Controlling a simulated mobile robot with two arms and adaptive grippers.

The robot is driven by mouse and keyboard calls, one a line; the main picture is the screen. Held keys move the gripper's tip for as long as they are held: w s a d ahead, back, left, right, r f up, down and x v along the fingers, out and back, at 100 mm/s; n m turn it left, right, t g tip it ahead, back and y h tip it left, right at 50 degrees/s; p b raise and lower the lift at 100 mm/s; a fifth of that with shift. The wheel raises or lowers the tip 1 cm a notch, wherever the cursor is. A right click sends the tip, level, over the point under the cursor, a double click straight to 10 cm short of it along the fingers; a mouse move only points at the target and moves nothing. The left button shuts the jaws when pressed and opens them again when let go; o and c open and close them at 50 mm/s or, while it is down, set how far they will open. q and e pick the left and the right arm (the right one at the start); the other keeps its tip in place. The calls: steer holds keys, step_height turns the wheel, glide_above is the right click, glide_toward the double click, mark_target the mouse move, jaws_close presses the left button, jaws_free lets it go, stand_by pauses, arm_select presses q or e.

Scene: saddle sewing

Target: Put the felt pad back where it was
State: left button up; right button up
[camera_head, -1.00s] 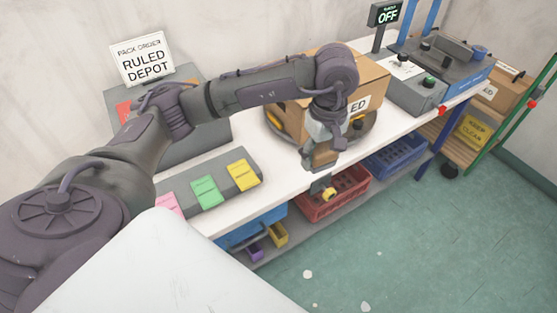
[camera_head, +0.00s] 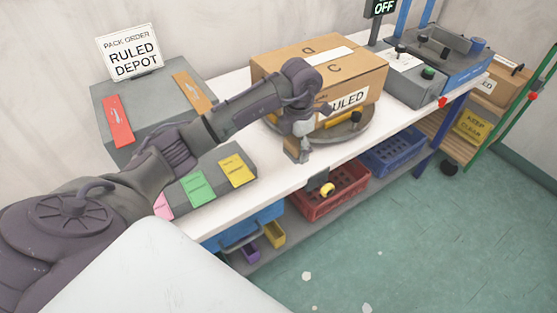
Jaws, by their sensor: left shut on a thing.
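My left gripper (camera_head: 298,152) is over the front edge of the white table, in front of the cardboard box. It is shut on a small brown piece at its tip, mostly hidden by the fingers. I cannot tell from its look whether this is the felt pad. No other thing is clearly a felt pad. My right gripper is not in view.
A cardboard box (camera_head: 290,72) labelled RULED sits on a round turntable (camera_head: 372,128). Red (camera_head: 345,192) and blue crates (camera_head: 395,152) are below the table.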

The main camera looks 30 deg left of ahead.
arm_select(q)
glide_above(279, 169)
step_height(279, 169, down, 3)
steer(key=shift+s+r+p, duration=0.1)
steer(key=shift+r+p, duration=0.05)
steer(key=shift+p, duration=0.25)
step_height(279, 169, down, 4)
steer(key=shift+r+p, duration=0.1)
steer(key=shift+p, duration=0.35)
steer(key=shift+f, duration=0.3)
steer(key=o, duration=1.1)
steer(key=shift+r, duration=0.55)
step_height(279, 169, up, 11)
steer(key=shift+r+b, duration=0.15)
steer(key=shift+b, duration=0.9)
